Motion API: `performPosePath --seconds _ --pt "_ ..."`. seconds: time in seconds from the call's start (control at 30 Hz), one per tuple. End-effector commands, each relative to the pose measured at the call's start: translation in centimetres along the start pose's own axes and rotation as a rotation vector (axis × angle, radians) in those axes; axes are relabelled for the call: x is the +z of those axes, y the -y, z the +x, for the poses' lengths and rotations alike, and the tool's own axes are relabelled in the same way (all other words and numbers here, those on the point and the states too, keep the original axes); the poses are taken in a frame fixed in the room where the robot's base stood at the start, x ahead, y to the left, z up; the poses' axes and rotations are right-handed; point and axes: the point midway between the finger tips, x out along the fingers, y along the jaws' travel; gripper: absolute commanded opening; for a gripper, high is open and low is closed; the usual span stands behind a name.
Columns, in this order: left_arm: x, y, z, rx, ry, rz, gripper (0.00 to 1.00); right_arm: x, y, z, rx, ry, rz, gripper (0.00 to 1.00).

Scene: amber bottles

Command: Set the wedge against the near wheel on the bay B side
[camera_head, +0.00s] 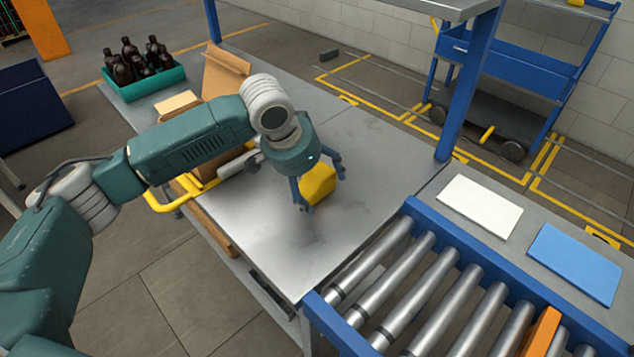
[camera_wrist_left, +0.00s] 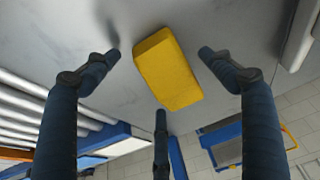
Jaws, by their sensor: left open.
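The yellow wedge (camera_head: 319,184) lies on the grey metal table, partly hidden behind my left gripper's fingers. My left gripper (camera_head: 322,190) is open above it, with fingers spread around it. In the left wrist view the wedge (camera_wrist_left: 167,68) shows as a yellow block between the spread fingers of the gripper (camera_wrist_left: 160,60), with visible gaps beside it. A blue cart (camera_head: 510,70) stands on the floor at the upper right. Two dark wheels show, one at its left (camera_head: 438,114) and one nearer (camera_head: 514,150). No bay letter is readable. My right gripper is out of view.
A green crate (camera_head: 150,84) of amber bottles and an open cardboard box (camera_head: 222,75) stand at the table's far left. A blue post (camera_head: 467,85) rises between table and cart. A roller conveyor (camera_head: 425,290) adjoins the table. Yellow lines (camera_head: 375,110) mark the floor.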

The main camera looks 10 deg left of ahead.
Motion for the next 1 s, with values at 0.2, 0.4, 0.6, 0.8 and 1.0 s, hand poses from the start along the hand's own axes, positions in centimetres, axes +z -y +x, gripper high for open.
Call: performPosePath --seconds 0.2,0.4,0.6,0.8,1.0 --pt "0.0 0.0 0.2 0.000 -0.002 0.000 0.82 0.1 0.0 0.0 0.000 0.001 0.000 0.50" --pt "0.0 0.0 0.2 0.000 -0.001 0.000 0.50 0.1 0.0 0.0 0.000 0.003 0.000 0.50" --pt "-0.1 0.0 0.1 -0.001 -0.004 0.000 0.18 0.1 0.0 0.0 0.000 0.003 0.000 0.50" --pt "-0.1 0.0 0.1 -0.001 -0.004 0.000 0.17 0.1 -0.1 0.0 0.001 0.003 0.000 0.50" --pt "-0.7 0.0 -1.1 -0.001 -0.005 0.000 0.17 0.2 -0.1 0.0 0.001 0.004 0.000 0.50"
